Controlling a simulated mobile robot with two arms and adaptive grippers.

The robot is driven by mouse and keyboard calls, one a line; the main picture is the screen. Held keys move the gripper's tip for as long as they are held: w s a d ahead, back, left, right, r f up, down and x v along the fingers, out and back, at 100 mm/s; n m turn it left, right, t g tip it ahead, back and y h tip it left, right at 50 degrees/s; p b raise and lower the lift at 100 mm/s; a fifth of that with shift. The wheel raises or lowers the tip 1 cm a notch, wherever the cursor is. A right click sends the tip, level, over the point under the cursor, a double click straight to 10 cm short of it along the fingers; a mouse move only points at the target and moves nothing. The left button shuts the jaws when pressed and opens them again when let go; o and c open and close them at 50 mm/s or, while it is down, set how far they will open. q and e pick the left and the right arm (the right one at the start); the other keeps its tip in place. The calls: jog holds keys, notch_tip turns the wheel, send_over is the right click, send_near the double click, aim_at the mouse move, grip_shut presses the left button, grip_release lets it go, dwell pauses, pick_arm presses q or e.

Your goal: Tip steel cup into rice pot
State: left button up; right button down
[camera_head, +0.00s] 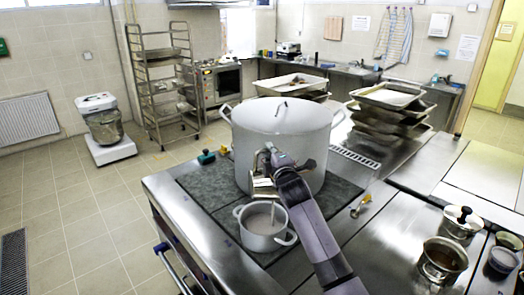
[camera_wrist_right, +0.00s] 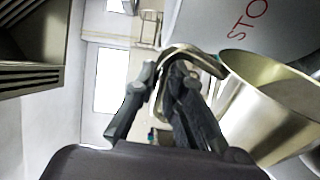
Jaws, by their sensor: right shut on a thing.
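The steel cup (camera_head: 262,187) is in my right gripper (camera_head: 275,163), held above the small rice pot (camera_head: 264,241). The cup is tilted with its mouth toward the pot. A thin pale streak runs below the cup into the pot, whose inside looks pale. In the right wrist view my right gripper (camera_wrist_right: 165,105) is shut on the cup's handle, and the wide gold-toned cup body (camera_wrist_right: 262,112) is at right. My left gripper is out of view.
A large stockpot (camera_head: 268,124) stands close behind the cup, on the dark hob (camera_head: 208,184). A lidded pot (camera_head: 462,219) and steel pots (camera_head: 441,262) stand at right. Stacked trays (camera_head: 390,96) are further back. The steel counter (camera_head: 385,235) between is mostly clear.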

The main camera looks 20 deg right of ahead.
jog(key=shift+s+d+r+m+p, duration=0.2)
jog(key=shift+d+m, duration=0.25)
jog(key=shift+d, duration=0.35)
jog(key=shift+s+d+r+m+p, duration=0.1)
jog(key=shift+d+m+p, duration=0.3)
jog(key=shift+d, duration=0.35)
jog(key=shift+s+d+f+m, duration=0.1)
jog(key=shift+d+f+m, duration=0.1)
jog(key=shift+d+m, duration=0.5)
jog(key=shift+s+d+f+m, duration=0.1)
jog(key=shift+d+f+m, duration=0.25)
jog(key=shift+d, duration=0.6)
jog(key=shift+s+d+f+m, duration=0.1)
jog(key=shift+d+m, duration=0.5)
jog(key=shift+d, duration=0.3)
jog(key=d+f+m, duration=0.4)
jog(key=d, duration=0.2)
jog(key=shift+s+d+m, duration=0.15)
jog(key=shift+s+m, duration=0.15)
jog(key=shift+s, duration=0.1)
